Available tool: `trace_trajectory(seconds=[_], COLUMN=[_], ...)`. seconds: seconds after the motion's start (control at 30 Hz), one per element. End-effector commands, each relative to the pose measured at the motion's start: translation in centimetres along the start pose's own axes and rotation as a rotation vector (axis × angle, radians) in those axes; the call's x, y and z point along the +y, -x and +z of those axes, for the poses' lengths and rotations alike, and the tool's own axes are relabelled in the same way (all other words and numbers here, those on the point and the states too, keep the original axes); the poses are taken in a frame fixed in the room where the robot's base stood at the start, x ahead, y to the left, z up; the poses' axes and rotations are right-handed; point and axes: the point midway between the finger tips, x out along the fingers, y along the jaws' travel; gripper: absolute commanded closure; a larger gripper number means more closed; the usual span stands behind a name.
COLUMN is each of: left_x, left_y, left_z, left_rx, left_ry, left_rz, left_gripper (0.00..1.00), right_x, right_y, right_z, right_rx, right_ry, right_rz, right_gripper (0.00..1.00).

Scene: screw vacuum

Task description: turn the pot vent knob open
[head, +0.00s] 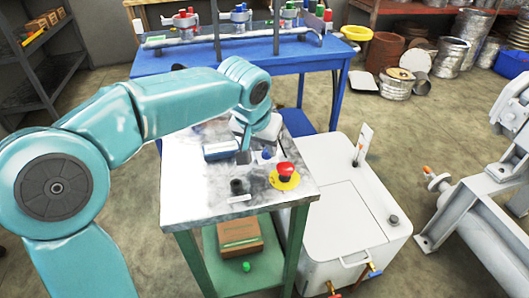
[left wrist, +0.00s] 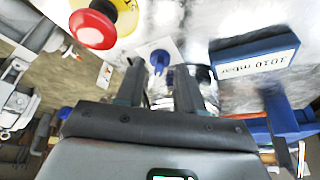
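A small blue knob (head: 266,154) on a white plate sits on the metal bench top (head: 205,208). I see no readable label on it. In the left wrist view the blue knob (left wrist: 160,59) appears just beyond my fingertips, roughly between them. My left gripper (head: 244,157) points down at the bench top, just left of the knob in the head view. Its two fingers (left wrist: 160,82) are apart with nothing between them. A shiny round metal part (left wrist: 200,73) shows behind one finger, partly hidden. My right gripper is in neither view.
A red emergency button (head: 286,171) on a yellow disc stands close to the knob. A blue gauge (left wrist: 253,60) reading 1010 mbar is on the other side. A black knob (head: 237,186) is nearer the front. A white cabinet (head: 335,200) stands right of the bench.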

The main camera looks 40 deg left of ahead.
Motion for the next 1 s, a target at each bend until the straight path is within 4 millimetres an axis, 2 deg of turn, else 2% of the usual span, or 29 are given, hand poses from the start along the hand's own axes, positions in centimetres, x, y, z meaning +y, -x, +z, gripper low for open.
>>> trace_trajectory(seconds=[0.03, 0.17, 0.47, 0.6, 1.0], left_x=[0.0, -0.1, 0.0, 0.0, 0.0], left_y=[-0.8, -1.7, -1.9, -1.9, -2.0], left_z=[0.1, 0.0, 0.0, 0.0, 0.1], left_rx=[-0.002, -0.001, 0.000, 0.000, -0.004], left_ry=[0.000, 0.001, 0.000, 0.000, -0.014], left_rz=[-0.001, -0.001, 0.000, 0.000, 0.006], left_gripper=[0.63, 0.63, 0.63, 1.00, 1.00], right_x=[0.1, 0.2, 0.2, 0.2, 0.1], right_y=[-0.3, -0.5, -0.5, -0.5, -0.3], right_z=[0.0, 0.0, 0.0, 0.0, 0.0], right_rx=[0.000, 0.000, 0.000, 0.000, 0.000], right_ry=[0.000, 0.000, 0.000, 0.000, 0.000], right_rz=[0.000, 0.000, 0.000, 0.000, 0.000], right_gripper=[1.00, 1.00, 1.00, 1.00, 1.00])
